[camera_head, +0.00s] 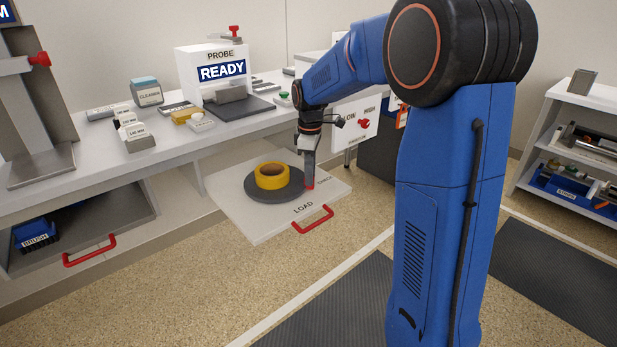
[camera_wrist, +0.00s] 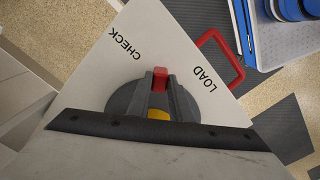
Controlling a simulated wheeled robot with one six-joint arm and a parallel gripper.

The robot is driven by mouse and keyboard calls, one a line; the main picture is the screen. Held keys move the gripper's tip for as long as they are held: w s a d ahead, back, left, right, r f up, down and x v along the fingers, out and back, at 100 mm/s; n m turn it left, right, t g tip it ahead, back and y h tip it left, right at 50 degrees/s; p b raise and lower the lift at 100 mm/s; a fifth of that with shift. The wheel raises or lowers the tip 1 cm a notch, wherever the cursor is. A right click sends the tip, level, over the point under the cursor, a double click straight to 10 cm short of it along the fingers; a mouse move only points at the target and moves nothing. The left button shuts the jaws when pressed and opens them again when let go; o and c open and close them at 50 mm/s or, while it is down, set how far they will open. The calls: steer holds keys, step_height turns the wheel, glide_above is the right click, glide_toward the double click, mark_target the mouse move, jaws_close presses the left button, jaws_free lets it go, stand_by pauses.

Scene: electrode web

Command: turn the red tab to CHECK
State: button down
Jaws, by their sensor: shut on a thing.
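The red tab (camera_head: 310,187) sits at the rim of a dark round turntable (camera_head: 257,195) on a pulled-out white drawer (camera_head: 240,226). A yellow ring (camera_head: 272,182) lies on the turntable. The drawer top carries the words LOAD and CHECK. My gripper (camera_head: 309,180) points down and is shut on the red tab. In the wrist view the tab (camera_wrist: 160,76) shows between the two grey fingertips (camera_wrist: 160,84). It lies between the words, with CHECK up and left and LOAD to the right. The fingers and palm hide much of the turntable and ring.
A red handle (camera_head: 313,220) is on the drawer's front edge. The white bench (camera_head: 90,165) behind holds a PROBE box (camera_head: 210,72) reading READY and several small items. A lower bay holds a blue BRUSH bin (camera_head: 36,234). Shelves (camera_head: 585,97) stand at right; the floor before the drawer is clear.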

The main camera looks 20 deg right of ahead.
steer(key=shift+w+d+n, duration=0.25)
steer(key=shift+w+n, duration=0.2)
steer(key=shift+n, duration=0.05)
steer(key=shift+w+d+n, duration=0.25)
steer(key=shift+w+n, duration=0.2)
steer(key=shift+n, duration=0.05)
steer(key=shift+w+d+n, duration=0.2)
steer(key=shift+w+n, duration=0.35)
steer(key=shift+n, duration=0.05)
steer(key=shift+w+d+n, duration=0.15)
steer(key=shift+w+n, duration=0.4)
steer(key=shift+n, duration=0.05)
steer(key=shift+w, duration=0.1)
steer(key=c, duration=1.6)
jaws_free()
steer(key=shift+r, duration=0.15)
step_height(320, 180, up, 17)
steer(key=shift+r, duration=0.1)
